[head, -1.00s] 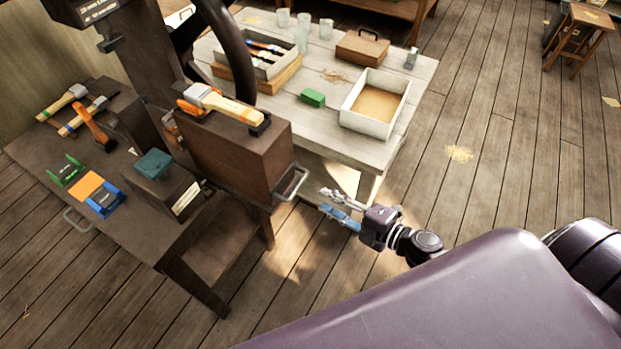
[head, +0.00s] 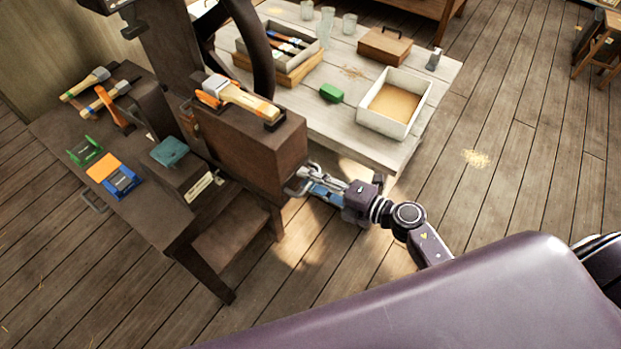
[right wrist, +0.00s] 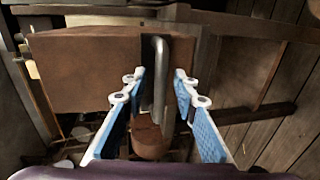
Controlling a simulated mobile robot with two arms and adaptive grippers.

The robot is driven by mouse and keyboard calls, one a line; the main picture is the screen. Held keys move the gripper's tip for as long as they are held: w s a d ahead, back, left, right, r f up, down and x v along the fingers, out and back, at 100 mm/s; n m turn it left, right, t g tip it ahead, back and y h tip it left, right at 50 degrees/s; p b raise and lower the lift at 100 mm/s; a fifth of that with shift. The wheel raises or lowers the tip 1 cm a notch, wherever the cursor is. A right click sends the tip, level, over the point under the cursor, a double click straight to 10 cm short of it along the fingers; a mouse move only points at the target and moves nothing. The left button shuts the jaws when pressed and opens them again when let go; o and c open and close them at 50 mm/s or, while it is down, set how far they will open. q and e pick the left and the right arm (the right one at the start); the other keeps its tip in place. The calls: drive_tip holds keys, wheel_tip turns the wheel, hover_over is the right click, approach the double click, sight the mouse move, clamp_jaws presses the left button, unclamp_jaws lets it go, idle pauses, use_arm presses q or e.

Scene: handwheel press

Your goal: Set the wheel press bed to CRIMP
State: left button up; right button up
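The wheel press is a dark frame with a large handwheel (head: 252,45) at the upper left of the head view. Below it is a brown block (head: 245,150) with a grey metal handle on its right end. The handle (right wrist: 160,75) stands upright in the middle of the right wrist view. My right gripper (head: 303,178) is at this handle, with its white and blue fingers (right wrist: 159,88) open, one on each side of the bar, with gaps showing. I cannot tell which part is the bed, and no CRIMP mark is readable. My left gripper is not in view.
Hammers (head: 84,84) and a teal-topped block (head: 168,152) are on the dark bench (head: 150,215).

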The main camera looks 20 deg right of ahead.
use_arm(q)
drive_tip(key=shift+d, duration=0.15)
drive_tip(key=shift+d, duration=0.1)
use_arm(e)
clamp_jaws()
drive_tip(key=shift+w, duration=0.1)
